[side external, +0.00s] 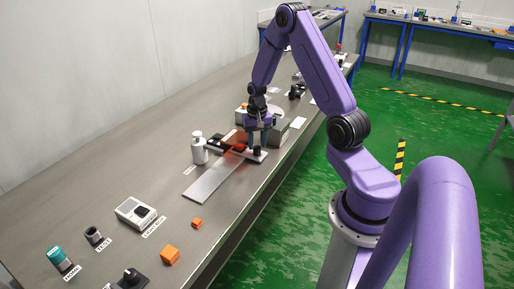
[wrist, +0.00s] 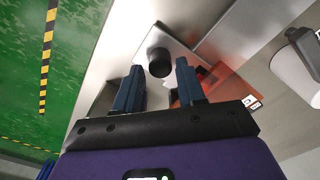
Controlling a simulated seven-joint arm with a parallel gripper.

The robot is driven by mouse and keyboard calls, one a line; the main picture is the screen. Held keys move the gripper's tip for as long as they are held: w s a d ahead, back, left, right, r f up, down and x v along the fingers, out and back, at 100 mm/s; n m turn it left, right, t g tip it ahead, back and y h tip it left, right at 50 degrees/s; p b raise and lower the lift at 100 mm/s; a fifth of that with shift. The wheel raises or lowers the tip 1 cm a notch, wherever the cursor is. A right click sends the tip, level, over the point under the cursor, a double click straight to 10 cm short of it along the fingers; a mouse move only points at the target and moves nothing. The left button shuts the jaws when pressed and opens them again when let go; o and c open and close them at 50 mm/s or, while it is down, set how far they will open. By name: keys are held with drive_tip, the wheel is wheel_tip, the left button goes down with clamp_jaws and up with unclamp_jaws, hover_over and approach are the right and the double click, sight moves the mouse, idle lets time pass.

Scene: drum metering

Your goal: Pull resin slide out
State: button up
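My gripper (wrist: 160,75) is open, its two dark blue fingers apart. In the wrist view a black round knob (wrist: 159,62) on a pale metal plate (wrist: 178,35) lies between the fingertips, with gaps on both sides. This knobbed plate looks like the slide; no resin label is readable on it. In the side view my gripper (side external: 258,143) is low over the same plate (side external: 256,156), beside the drum unit. A translucent orange-red part (wrist: 212,84) is next to the right finger; it also shows in the side view (side external: 238,148). My gripper partly hides the unit.
A flat silver strip (side external: 214,180) runs along the bench towards the front. A white bottle (side external: 199,148) stands left of the unit. The bench's right edge is close.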

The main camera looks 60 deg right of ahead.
drive_tip(key=shift+f, duration=1.4)
clamp_jaws()
drive_tip(key=a, duration=2.1)
drive_tip(key=shift+a, duration=0.35)
unclamp_jaws()
drive_tip(key=shift+r, duration=0.1)
